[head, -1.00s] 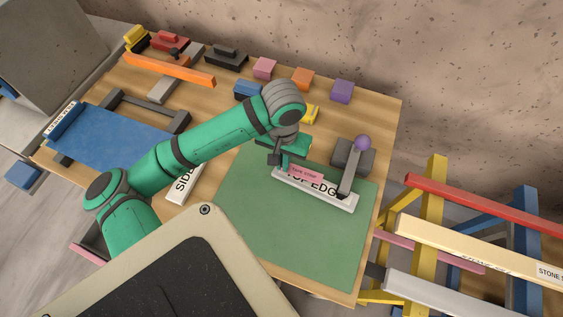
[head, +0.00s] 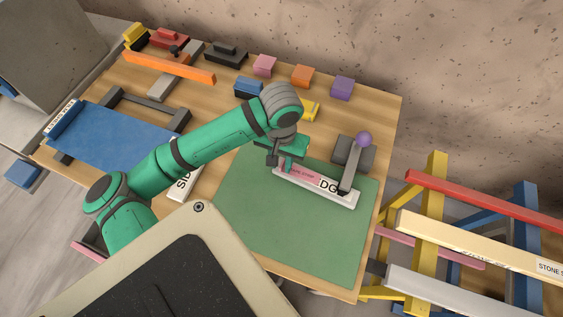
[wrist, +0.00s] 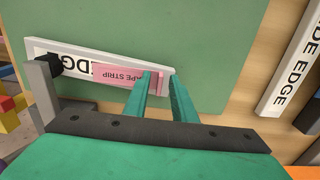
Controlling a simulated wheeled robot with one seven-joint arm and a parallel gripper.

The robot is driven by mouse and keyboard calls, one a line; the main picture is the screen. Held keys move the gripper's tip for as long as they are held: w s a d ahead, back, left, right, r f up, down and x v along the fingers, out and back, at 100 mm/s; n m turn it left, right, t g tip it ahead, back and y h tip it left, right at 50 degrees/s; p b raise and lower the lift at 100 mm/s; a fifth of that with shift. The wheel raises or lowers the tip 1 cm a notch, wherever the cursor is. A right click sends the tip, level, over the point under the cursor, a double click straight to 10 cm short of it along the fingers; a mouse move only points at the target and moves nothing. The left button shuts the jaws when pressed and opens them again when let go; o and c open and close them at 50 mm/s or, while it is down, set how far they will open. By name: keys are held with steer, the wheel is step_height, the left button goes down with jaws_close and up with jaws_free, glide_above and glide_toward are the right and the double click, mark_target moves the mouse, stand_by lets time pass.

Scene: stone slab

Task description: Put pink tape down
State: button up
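The pink tape strip (head: 300,173) lies along the white TOP EDGE bar (head: 346,199) on the green mat, covering part of its lettering. In the wrist view the pink tape (wrist: 118,76) runs along the white bar (wrist: 75,50), with a raised pink tab at its right end. My gripper (wrist: 162,76) has its two green fingers on either side of that tab, close together, and looks shut on it. In the head view my gripper (head: 285,163) is at the strip's left end. Whether the strip touches the bar along its whole length is hard to tell.
A grey clamp with a purple knob (head: 363,139) presses the bar's right end. The SIDE EDGE bar (head: 184,185) lies left of the green mat (head: 290,235). Coloured blocks line the table's back. A rack of coloured bars (head: 470,230) stands at the right.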

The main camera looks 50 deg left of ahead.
step_height(320, 180, up, 12)
stand_by(0.4)
steer(key=shift+f, duration=0.1)
stand_by(0.4)
